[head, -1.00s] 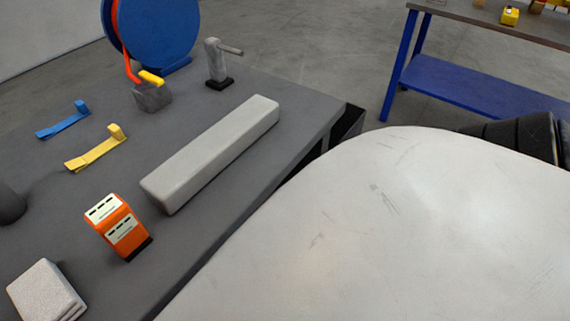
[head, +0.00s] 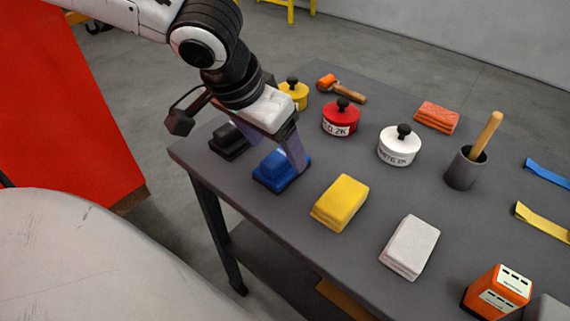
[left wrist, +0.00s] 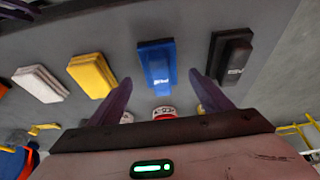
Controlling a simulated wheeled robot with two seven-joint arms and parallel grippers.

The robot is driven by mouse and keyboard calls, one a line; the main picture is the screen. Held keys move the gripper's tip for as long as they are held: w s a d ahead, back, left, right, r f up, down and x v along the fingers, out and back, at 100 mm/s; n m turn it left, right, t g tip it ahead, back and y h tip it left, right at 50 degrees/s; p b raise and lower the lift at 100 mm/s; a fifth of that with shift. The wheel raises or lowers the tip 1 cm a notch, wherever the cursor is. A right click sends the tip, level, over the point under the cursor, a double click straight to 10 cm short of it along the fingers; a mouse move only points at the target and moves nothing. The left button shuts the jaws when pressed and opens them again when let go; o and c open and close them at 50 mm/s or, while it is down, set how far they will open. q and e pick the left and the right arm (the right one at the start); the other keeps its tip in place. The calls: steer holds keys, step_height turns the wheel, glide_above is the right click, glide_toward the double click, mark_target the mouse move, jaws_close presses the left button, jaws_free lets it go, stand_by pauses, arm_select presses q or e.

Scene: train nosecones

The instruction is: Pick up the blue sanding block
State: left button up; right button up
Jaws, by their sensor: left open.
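The blue sanding block (head: 281,170) lies on the grey table near its left edge, partly covered by my gripper in the head view. It shows fully in the left wrist view (left wrist: 157,65), between and just beyond the fingertips. My left gripper (head: 268,152) is open and empty, pointing down over the block with its purple fingers spread. One finger stands by the block's right side in the head view; whether it touches cannot be told. In the left wrist view the gripper (left wrist: 160,80) straddles the block's line. My right gripper is not in view.
A black block (head: 229,141) lies close to the left of the blue one. A yellow block (head: 340,202) and a light grey block (head: 409,246) lie to its right. A red pot (head: 341,118), a white pot (head: 399,147) and a yellow pot (head: 295,93) stand behind.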

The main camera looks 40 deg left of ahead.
mark_target(281, 153)
arm_select(q)
steer(key=b+x, duration=0.1)
steer(key=x, duration=0.4)
steer(key=shift+w, duration=0.25)
steer(key=c, duration=1.2)
steer(key=shift+r, duration=0.15)
step_height(281, 153, up, 28)
steer(key=p, duration=0.6)
